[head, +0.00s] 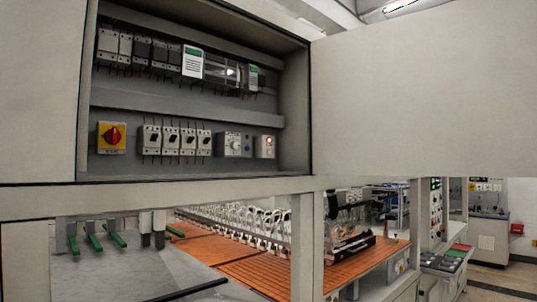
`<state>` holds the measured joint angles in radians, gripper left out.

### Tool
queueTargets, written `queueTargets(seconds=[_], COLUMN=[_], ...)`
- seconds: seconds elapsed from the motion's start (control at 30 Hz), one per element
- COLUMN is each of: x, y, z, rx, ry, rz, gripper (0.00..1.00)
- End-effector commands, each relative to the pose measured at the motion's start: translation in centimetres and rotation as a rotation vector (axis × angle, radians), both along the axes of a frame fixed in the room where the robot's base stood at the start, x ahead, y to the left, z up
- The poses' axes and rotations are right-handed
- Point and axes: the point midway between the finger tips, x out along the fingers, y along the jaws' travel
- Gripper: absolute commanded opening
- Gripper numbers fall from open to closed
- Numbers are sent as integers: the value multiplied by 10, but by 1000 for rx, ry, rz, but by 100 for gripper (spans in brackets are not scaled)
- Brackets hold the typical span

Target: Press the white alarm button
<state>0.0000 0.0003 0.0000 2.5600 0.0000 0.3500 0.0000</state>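An open grey electrical cabinet (190,97) fills the upper left of the head view. On its lower row, at the right end, is a small pale unit (264,147) with a round spot that looks red with a bright white centre. I cannot tell whether this is the white alarm button, and no other clearly white button can be made out. To its left is a grey unit with a dial (234,145). My gripper is not in view.
A red rotary switch on yellow (111,137) and several breakers (175,139) share the lower row. The cabinet door (425,90) stands open to the right. Below are an orange-topped bench (260,272), a grey surface with green-tipped pieces (115,240) and control consoles (443,263).

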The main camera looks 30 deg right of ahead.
Motion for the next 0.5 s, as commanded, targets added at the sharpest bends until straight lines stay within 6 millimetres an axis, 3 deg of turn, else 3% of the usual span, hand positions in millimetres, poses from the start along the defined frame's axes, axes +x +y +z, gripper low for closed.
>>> queueTargets(seconds=[0.03, 0.2, 0.23, 0.5], x=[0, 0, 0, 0], y=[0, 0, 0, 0], z=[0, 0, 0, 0], rx=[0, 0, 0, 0], ry=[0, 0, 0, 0], rz=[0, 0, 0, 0], gripper=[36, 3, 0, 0])
